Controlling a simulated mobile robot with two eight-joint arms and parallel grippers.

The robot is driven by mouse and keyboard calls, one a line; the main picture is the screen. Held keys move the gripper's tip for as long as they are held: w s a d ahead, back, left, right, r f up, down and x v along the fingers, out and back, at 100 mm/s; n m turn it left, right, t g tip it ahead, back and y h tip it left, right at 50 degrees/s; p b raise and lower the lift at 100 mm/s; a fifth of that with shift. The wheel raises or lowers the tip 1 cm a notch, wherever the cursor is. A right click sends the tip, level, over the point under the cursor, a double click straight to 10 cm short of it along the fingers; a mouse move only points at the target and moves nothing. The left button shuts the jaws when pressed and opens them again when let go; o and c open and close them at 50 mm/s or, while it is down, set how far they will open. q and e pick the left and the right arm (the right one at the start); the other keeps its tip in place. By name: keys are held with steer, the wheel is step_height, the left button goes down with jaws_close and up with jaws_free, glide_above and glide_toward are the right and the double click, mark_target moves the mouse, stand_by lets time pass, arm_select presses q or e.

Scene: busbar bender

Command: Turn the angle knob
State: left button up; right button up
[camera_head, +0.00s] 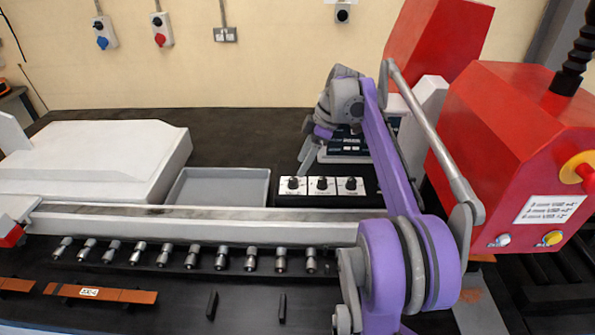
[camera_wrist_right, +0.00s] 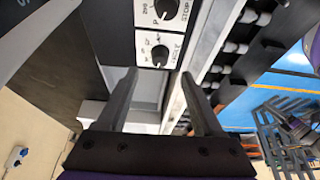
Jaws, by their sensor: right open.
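The angle knob (camera_head: 293,183) is a black round knob on a white label plate, the leftmost of three in a row in the head view. In the right wrist view the angle knob (camera_wrist_right: 160,55) sits just past the fingertips, its label partly readable. My right gripper (camera_head: 307,160) is above and behind the knob row in the head view, fingers pointing down. In the right wrist view my right gripper (camera_wrist_right: 155,78) is open, its two fingers apart with nothing between them. The knob appears apart from both fingers. My left gripper is not in view.
Two more knobs, the middle one (camera_head: 322,183) and the right one (camera_head: 350,183), stand close by. A grey tray (camera_head: 220,187) lies left of the panel. A long metal bar (camera_head: 190,225) and several rollers run in front. The red machine housing (camera_head: 510,140) stands right.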

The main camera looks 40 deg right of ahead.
steer(key=v, duration=0.4)
steer(key=shift+d+r, duration=0.1)
steer(key=shift+r, duration=0.25)
